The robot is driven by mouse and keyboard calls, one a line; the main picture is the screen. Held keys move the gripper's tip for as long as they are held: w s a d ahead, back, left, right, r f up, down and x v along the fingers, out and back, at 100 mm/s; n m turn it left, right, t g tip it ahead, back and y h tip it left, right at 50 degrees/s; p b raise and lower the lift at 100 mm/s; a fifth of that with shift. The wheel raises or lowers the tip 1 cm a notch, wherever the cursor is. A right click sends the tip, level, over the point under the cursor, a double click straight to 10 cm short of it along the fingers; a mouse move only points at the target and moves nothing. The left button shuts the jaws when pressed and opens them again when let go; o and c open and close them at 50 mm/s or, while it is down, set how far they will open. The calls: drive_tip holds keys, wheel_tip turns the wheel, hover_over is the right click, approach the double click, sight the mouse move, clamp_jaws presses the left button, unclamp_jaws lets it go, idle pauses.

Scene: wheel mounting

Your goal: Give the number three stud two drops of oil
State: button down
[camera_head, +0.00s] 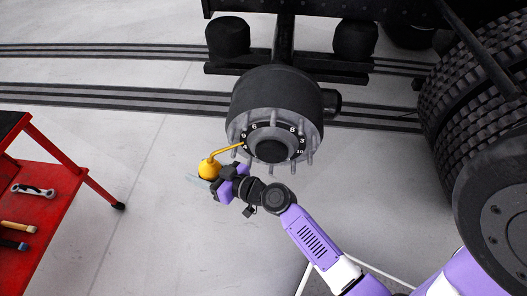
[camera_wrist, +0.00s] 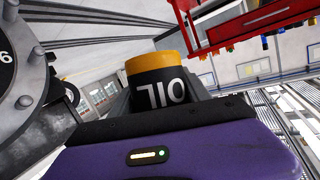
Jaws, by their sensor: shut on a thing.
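The wheel hub (camera_head: 272,95) is a dark drum with several studs around its numbered face. The number three mark (camera_head: 302,141) is on the right side of that face. My gripper (camera_head: 223,181) is shut on the yellow-topped oil can (camera_head: 208,169), to the lower left of the hub. The can's thin yellow spout (camera_head: 229,149) reaches up and right, its tip by the hub's left edge near the number 9 mark, across the face from number three. Whether the tip touches a stud cannot be told. In the wrist view the black can (camera_wrist: 160,95) shows upside-down "OIL" lettering.
A red tool cart (camera_head: 55,180) with tools stands at the left. A large tyre (camera_head: 470,90) is at the right. The axle frame (camera_head: 287,55) lies behind the hub. The floor between cart and hub is clear.

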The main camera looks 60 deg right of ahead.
drive_tip(key=d+f+t+y+b, duration=0.1)
drive_tip(key=d+f+t+b, duration=0.1)
drive_tip(key=d+f+b, duration=0.45)
drive_tip(key=s+d+f+m+t+y+b, duration=0.3)
drive_tip(key=s+d+b, duration=0.8)
drive_tip(key=d+b, duration=0.4)
drive_tip(key=shift+d+m+t+b, duration=0.15)
drive_tip(key=shift+m+t+b, duration=0.3)
drive_tip(key=shift+b, duration=2)
drive_tip(key=shift+s+f+b, duration=0.2)
drive_tip(key=shift+f+b, duration=1.35)
drive_tip(key=shift+b, duration=0.1)
drive_tip(key=shift+f, duration=0.1)
